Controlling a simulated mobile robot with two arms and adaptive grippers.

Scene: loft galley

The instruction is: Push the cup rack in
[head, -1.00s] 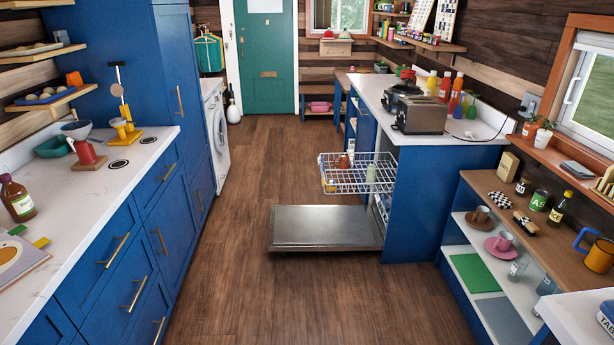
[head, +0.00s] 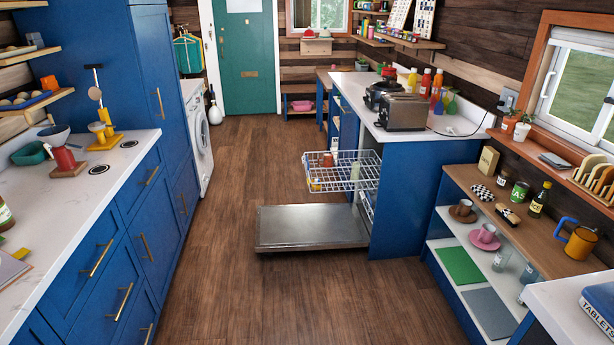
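The cup rack (head: 343,181) is a white wire basket, pulled out to the left from the open dishwasher in the blue right-hand counter. It holds a reddish cup (head: 328,160) and a pale green, bottle-like item (head: 355,171). The dishwasher door (head: 311,228) is folded down flat below the rack, just above the floor. Part of a lower rack (head: 366,208) shows inside the opening. Neither of my grippers is in the head view.
The wooden floor (head: 240,290) is clear between the left counter (head: 90,190) and the lowered door. A low shelf unit (head: 470,245) with cups and jars stands at the right. A toaster (head: 402,112) sits on the counter above the dishwasher.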

